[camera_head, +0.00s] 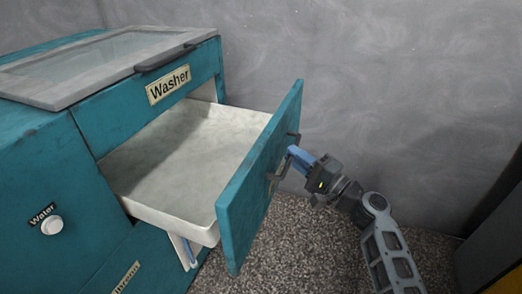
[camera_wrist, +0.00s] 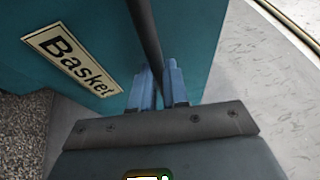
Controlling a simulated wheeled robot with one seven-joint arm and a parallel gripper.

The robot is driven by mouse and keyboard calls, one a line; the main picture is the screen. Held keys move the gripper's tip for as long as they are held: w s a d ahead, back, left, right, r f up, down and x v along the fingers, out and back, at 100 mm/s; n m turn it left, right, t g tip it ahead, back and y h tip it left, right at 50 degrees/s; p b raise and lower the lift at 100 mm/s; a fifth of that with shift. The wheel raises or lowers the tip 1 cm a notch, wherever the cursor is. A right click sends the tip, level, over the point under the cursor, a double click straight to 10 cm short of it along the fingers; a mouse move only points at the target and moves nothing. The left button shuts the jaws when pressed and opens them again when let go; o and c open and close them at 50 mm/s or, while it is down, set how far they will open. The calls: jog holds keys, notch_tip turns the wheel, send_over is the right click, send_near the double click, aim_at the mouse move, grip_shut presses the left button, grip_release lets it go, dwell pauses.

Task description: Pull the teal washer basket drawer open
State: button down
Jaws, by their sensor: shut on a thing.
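The teal washer basket drawer (camera_head: 258,185) stands well out of the teal washer cabinet (camera_head: 45,160), with its white inner tray (camera_head: 180,150) showing and empty. A dark bar handle (camera_head: 277,178) is on the drawer's front. My gripper (camera_head: 293,152) is at the handle, reaching from the right. In the wrist view its two blue fingers (camera_wrist: 158,88) are shut on the dark handle bar (camera_wrist: 146,35). A "Basket" label (camera_wrist: 72,60) is on the drawer front to the left of the bar.
A "Washer" label (camera_head: 168,85) is above the drawer opening, and a glass-topped lid (camera_head: 100,60) covers the cabinet. A white "Water" knob (camera_head: 52,224) is at the left. Grey wall (camera_head: 400,80) stands behind; speckled floor (camera_head: 310,240) lies below the drawer front.

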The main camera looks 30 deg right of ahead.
jog(key=s+d, duration=0.5)
jog(key=s, duration=0.2)
jog(key=shift+b, duration=0.4)
jog(key=shift+s+d, duration=0.1)
jog(key=c, duration=1.1)
grip_release()
jog(key=shift+v, duration=3.9)
